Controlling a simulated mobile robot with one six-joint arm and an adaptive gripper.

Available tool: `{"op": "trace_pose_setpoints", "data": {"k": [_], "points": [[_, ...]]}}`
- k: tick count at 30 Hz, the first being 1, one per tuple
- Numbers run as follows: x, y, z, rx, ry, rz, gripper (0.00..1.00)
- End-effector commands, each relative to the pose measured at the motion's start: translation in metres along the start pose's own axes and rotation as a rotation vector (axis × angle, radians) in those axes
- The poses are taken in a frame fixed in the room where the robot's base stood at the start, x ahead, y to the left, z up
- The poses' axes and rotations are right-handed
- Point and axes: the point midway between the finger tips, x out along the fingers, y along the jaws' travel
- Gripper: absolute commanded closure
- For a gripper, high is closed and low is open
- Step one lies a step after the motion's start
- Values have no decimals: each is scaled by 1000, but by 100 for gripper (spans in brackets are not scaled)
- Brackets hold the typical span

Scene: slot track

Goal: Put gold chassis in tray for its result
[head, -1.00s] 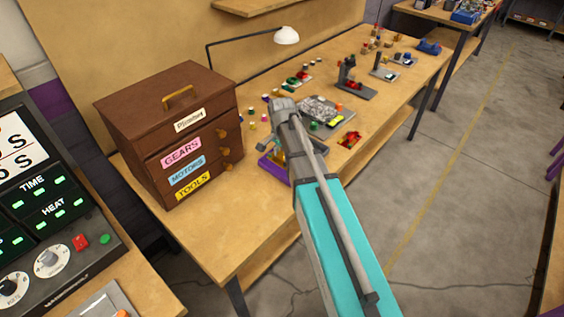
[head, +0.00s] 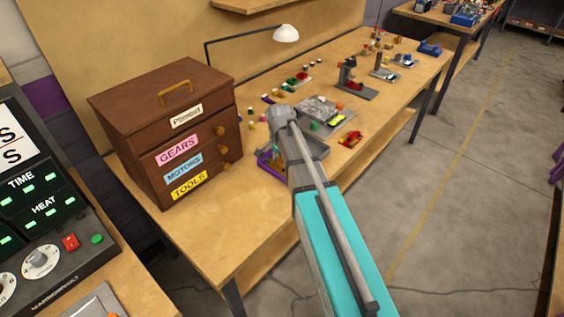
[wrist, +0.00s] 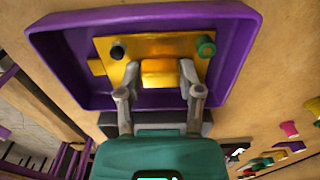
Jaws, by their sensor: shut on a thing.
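The gold chassis (wrist: 160,47) shows in the wrist view as a shiny plate with a raised middle block, a black wheel (wrist: 117,52) and a green wheel (wrist: 206,46). My gripper (wrist: 159,78) is shut on its near side, one finger at each side of the block. The chassis is within the outline of the purple tray (wrist: 65,75); I cannot tell whether it touches the floor. In the head view the purple tray (head: 264,168) is near the front of the workbench, partly hidden by my arm.
A brown drawer cabinet (head: 165,130) stands left of the tray. Small coloured parts and a lamp (head: 286,33) are farther back. The bench front left is clear.

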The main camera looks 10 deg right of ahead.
Motion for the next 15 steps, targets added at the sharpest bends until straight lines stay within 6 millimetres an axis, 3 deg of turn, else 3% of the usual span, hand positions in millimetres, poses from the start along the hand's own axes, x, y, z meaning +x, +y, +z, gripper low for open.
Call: {"op": "trace_pose_setpoints", "data": {"k": [10,11,15], "points": [[4,0,0,0,0,0,100],[3,0,0,0,0,0,49],[2,0,0,-1,0,0,23]]}}
